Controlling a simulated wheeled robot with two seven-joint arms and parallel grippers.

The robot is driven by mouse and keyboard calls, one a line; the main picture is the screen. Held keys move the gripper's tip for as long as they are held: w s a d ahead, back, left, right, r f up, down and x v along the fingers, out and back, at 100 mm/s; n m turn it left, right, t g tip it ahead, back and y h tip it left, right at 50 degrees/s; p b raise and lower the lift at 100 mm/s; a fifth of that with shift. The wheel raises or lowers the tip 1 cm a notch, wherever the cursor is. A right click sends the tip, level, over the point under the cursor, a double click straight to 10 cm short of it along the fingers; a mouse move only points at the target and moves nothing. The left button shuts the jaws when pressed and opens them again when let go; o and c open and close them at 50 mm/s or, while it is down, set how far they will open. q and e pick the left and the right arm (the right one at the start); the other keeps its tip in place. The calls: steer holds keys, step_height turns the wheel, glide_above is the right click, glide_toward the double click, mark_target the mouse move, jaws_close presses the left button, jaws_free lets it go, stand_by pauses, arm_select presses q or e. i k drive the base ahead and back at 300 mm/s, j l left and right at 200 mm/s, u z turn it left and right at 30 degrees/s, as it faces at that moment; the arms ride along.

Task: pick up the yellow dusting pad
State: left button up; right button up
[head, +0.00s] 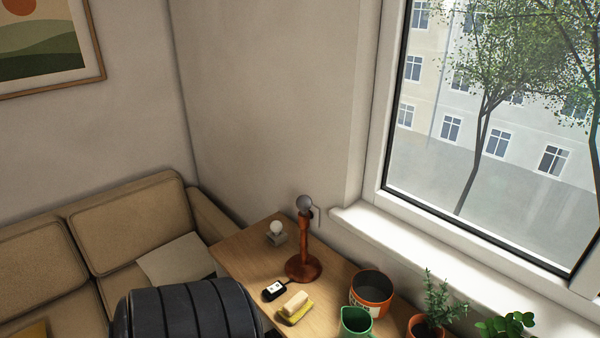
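The yellow dusting pad (296,316) lies on the wooden table (243,266), low in the head view and near the middle. A cream-coloured block (295,303) appears to rest on top of it; whether the two are one piece I cannot tell. Neither of my grippers is in view.
Around the pad are a dark key fob (273,290), a reddish-brown lamp stand (303,262), a green jug (355,322), an orange-and-dark pot (371,290) and potted plants (434,303).

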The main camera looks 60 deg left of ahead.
mark_target(300, 304)
steer(key=u, duration=1.95)
